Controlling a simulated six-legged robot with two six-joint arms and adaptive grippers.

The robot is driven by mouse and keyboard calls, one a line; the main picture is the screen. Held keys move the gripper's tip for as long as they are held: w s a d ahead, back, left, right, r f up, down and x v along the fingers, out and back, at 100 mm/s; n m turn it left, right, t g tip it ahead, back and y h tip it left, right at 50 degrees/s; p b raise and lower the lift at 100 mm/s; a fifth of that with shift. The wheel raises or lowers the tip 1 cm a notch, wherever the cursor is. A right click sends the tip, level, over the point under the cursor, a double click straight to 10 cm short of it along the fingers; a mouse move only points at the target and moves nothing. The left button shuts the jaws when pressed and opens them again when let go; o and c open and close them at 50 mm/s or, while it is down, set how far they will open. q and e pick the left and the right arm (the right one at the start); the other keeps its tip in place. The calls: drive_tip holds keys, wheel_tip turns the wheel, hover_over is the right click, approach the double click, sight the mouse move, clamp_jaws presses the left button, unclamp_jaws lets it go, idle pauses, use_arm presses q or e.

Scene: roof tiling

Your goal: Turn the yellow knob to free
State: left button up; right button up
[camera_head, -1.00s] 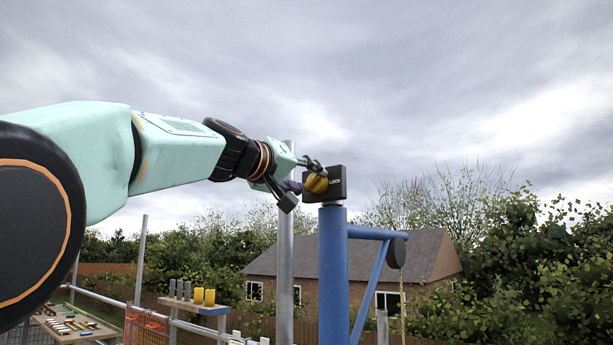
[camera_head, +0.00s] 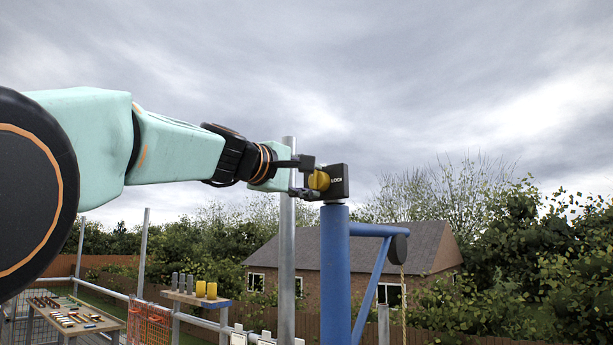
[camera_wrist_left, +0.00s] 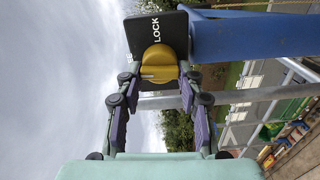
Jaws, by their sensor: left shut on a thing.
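The yellow knob (camera_head: 319,180) sits on the face of a black box (camera_head: 340,182) marked LOCK, on top of a blue post (camera_head: 335,270). In the left wrist view the knob (camera_wrist_left: 158,65) shows its rounded body and raised bar, with the word LOCK above it on the box (camera_wrist_left: 178,30). My left gripper (camera_head: 304,178) reaches in from the left with one finger above the knob and one below. In the wrist view my left gripper (camera_wrist_left: 158,82) has its fingers on both sides of the knob, shut on it. My right gripper is out of view.
A grey pole (camera_head: 287,235) stands just left.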

use_arm(q)
drive_tip(key=shift+r+n, duration=0.1)
drive_tip(key=shift+n, duration=0.5)
drive_tip(key=o, duration=1.2)
drive_tip(key=shift+w+d, duration=0.15)
drive_tip(key=shift+d, duration=0.15)
drive_tip(key=shift+c, duration=0.2)
drive_tip(key=shift+s+a, duration=0.35)
drive_tip(key=shift+a, duration=0.1)
drive_tip(key=shift+s+a, duration=0.35)
drive_tip(key=shift+s, duration=0.2)
drive_tip(key=v, duration=0.5)
drive_tip(key=shift+s, duration=0.2)
drive_tip(key=shift+w, duration=0.1)
drive_tip(key=shift+a, duration=0.1)
